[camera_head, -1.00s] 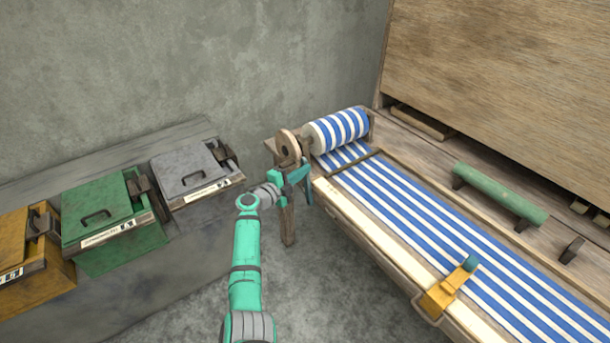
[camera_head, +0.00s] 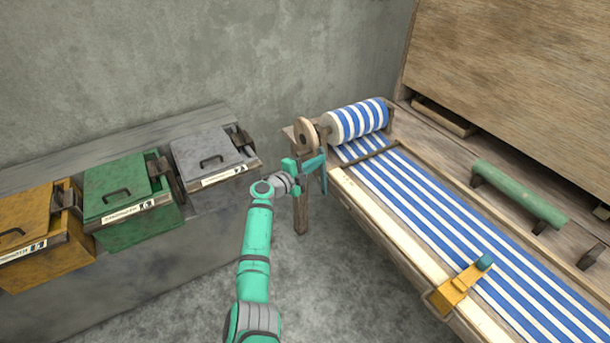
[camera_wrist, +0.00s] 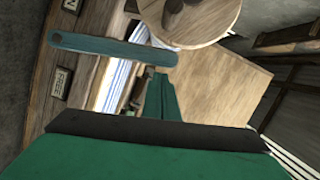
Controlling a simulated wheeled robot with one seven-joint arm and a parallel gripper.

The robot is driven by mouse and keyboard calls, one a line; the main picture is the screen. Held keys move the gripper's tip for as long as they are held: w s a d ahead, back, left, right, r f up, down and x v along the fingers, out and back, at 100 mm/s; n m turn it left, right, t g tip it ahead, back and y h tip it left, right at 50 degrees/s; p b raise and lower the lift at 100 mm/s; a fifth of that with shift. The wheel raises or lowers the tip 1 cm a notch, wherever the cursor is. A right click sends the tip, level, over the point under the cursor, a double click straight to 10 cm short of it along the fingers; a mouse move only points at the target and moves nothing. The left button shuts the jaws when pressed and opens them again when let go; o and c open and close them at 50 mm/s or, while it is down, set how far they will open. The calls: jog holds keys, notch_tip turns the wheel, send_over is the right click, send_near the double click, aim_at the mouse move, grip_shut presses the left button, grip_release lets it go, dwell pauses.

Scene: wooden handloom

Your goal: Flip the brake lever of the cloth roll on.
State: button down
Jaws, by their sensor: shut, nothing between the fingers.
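The brake lever is a flat blue-teal bar (camera_wrist: 110,48) in the wrist view. Its rounded free end lies at the left, between a "FREE" plate (camera_wrist: 60,88) and another plate (camera_wrist: 71,5) cut off by the top edge. In the head view the lever (camera_head: 323,179) shows small beside the loom frame, below the cloth roll (camera_head: 358,120) with blue and white stripes. My gripper (camera_wrist: 160,92) is shut and empty. Its fingertips are close to the lever's right end in the wrist view; I cannot tell whether they touch. In the head view it is just beside the lever.
Grey (camera_head: 207,150), green (camera_head: 117,186) and yellow (camera_head: 22,232) boxes stand at left.

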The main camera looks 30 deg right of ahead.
jog(key=s+a+f+n+t+y, duration=0.1)
jog(key=s+a+n+t+y, duration=0.2)
jog(key=s+a+n, duration=0.7)
jog(key=s+a+f+n+t+y, duration=0.2)
jog(key=s+a+n+y, duration=0.6)
jog(key=s+a, duration=1.2)
jog(key=s+a+f+n+t+y, duration=0.1)
jog(key=s+a+n+t+y, duration=0.4)
jog(key=s+a+n, duration=0.7)
jog(key=s+a, duration=0.2)
jog(key=s, duration=0.5)
jog(key=s+a+t, duration=0.1)
jog(key=s, duration=0.7)
jog(key=shift+s+a+f, duration=0.15)
jog(key=shift+a+f, duration=0.15)
jog(key=shift+a, duration=0.1)
